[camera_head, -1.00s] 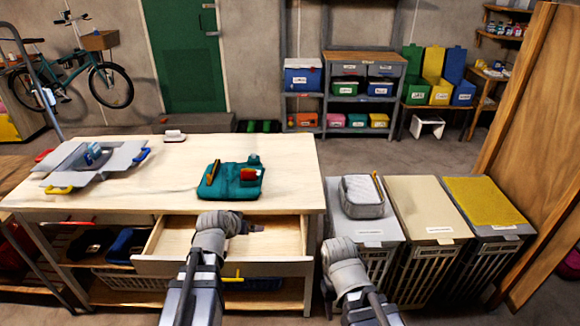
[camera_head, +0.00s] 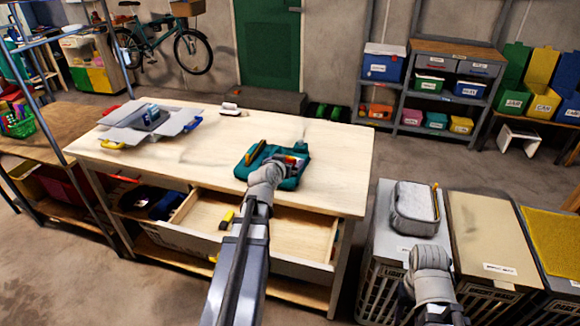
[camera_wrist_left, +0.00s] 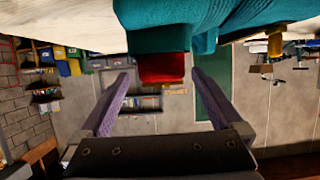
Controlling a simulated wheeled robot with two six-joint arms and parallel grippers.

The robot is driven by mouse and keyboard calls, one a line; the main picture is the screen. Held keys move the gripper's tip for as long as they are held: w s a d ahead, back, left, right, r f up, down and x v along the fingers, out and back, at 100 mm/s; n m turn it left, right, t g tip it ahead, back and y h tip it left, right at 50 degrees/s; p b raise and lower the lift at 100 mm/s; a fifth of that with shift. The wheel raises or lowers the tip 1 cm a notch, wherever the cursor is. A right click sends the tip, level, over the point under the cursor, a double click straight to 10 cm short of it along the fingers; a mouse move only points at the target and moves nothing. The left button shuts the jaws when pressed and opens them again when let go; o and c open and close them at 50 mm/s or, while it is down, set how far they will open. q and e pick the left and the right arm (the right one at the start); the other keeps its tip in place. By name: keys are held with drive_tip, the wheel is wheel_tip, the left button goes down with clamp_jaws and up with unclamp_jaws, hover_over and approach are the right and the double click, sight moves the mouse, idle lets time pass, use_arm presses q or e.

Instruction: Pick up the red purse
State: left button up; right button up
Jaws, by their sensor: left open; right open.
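The red purse (camera_wrist_left: 162,68) shows in the left wrist view, next to a teal organiser bag (camera_wrist_left: 190,28). In the head view the teal bag (camera_head: 243,172) lies on the wooden workbench (camera_head: 340,180), and the purse is largely hidden behind my left wrist. My left gripper (camera_wrist_left: 160,74) is open. Its two purple fingers stand apart, one to each side of the purse in the wrist view; contact cannot be made out. My right gripper (camera_head: 431,260) is over the grey bin at right, far from the purse, open with its fingers hardly visible.
An open drawer (camera_head: 298,232) sticks out below the bench top under my left arm. A grey tray box (camera_head: 150,122) stands at the bench's left, and a small white item (camera_head: 232,109) at the back. A grey pouch (camera_head: 416,207) sits on the bin lid near my right gripper.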

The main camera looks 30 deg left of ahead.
sight(290, 158)
use_arm(q)
drive_tip(key=shift+b+x, duration=1.1)
drive_tip(key=shift+x, duration=1.6)
drive_tip(key=shift+s, duration=0.1)
drive_tip(key=shift+c, duration=0.4)
drive_tip(key=c, duration=1.3)
drive_tip(key=shift+o, duration=0.2)
wheel_tip(290, 158, up, 10)
drive_tip(key=p, duration=1)
